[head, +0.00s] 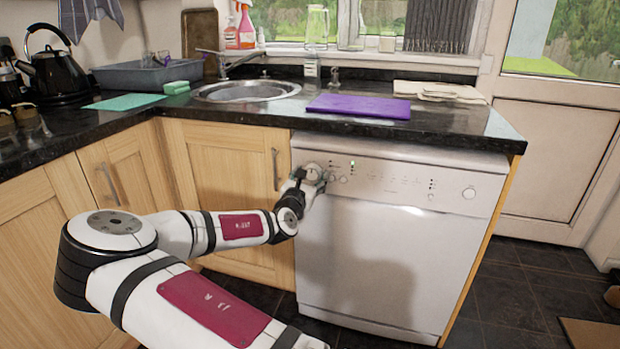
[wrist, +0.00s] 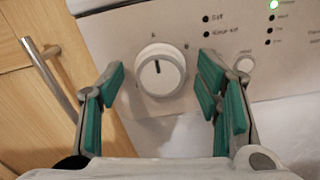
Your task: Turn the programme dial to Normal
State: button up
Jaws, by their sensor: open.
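The programme dial (wrist: 160,70) is a round white knob with a dark pointer line, on the left end of the dishwasher's control panel (wrist: 118,30). Its pointer stands nearly straight up in the wrist view. The marks around it are too small to read. My gripper (wrist: 163,88) is open, with one green-padded finger on each side of the dial, apart from it. In the head view my gripper (head: 312,178) is at the panel's left end and hides the dial. The white dishwasher (head: 385,265) stands under the counter with its door shut.
Indicator lights and a small button (wrist: 243,64) are right of the dial; one light (wrist: 274,5) glows green. A cupboard handle (wrist: 48,75) is close on the left. The counter above holds a purple board (head: 360,106) and a sink (head: 246,91).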

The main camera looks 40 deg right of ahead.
jog(key=c, duration=1.2)
jog(key=shift+o, duration=0.2)
